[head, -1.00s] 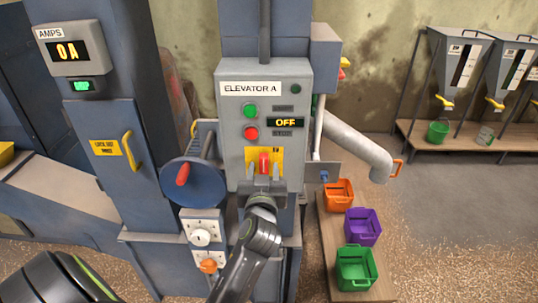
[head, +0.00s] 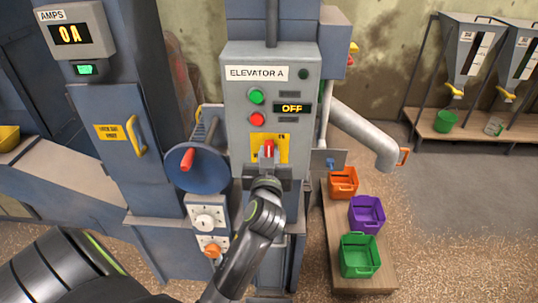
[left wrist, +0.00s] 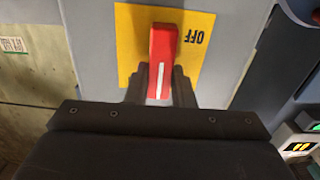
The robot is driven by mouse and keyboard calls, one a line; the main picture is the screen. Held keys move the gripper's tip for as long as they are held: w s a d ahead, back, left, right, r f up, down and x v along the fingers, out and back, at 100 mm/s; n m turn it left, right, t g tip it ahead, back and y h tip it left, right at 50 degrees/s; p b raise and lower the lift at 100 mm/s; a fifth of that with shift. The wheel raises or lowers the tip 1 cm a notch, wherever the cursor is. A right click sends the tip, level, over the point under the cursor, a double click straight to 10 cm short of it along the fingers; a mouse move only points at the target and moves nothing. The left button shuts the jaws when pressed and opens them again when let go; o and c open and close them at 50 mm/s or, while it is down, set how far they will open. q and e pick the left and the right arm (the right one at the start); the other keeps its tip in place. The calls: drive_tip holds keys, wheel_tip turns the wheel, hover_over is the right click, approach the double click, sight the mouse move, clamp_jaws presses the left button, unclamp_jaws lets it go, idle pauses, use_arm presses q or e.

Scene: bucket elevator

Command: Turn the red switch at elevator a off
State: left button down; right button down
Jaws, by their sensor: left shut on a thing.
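The red switch (head: 269,149) sits on a yellow plate (head: 256,143) low on the grey Elevator A panel (head: 237,105). In the left wrist view the red switch (left wrist: 163,45) stands nearly upright with a white line on it, and OFF is printed on the yellow plate (left wrist: 195,65) beside it. My left gripper (head: 267,165) is shut on the switch's lever. In the left wrist view its fingers (left wrist: 160,82) touch both sides of the lever. The panel's display (head: 291,108) reads OFF. My right gripper is not seen.
A green button (head: 257,96) and a red button (head: 257,119) sit above the switch. A blue handwheel (head: 200,172) is at the left, with dials (head: 207,219) below it. Orange, purple and green buckets (head: 360,256) stand on a bench at the right.

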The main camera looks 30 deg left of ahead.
use_arm(q)
drive_tip(key=shift+a+f+n+b, duration=0.1)
drive_tip(key=shift+f+n+b, duration=0.15)
drive_tip(key=shift+n+b, duration=0.9)
drive_tip(key=shift+a+n+b, duration=0.1)
drive_tip(key=shift+n+b, duration=0.75)
drive_tip(key=n+b, duration=0.1)
drive_tip(key=n, duration=0.1)
drive_tip(key=shift+s+a+n+b, duration=0.1)
drive_tip(key=shift+s+n+b, duration=0.05)
drive_tip(key=shift+n+b, duration=0.25)
drive_tip(key=n+b, duration=0.2)
drive_tip(key=n, duration=0.1)
drive_tip(key=shift+a+f+n, duration=0.1)
drive_tip(key=shift+n, duration=0.2)
drive_tip(key=shift+s+a+f+n+b, duration=0.1)
drive_tip(key=shift+n+b, duration=0.65)
drive_tip(key=shift+n, duration=1.05)
drive_tip(key=shift+f+n+b, duration=0.1)
drive_tip(key=shift+n+b, duration=0.6)
drive_tip(key=shift+n, duration=1.1)
drive_tip(key=c, duration=1.2)
unclamp_jaws()
drive_tip(key=shift+c, duration=0.2)
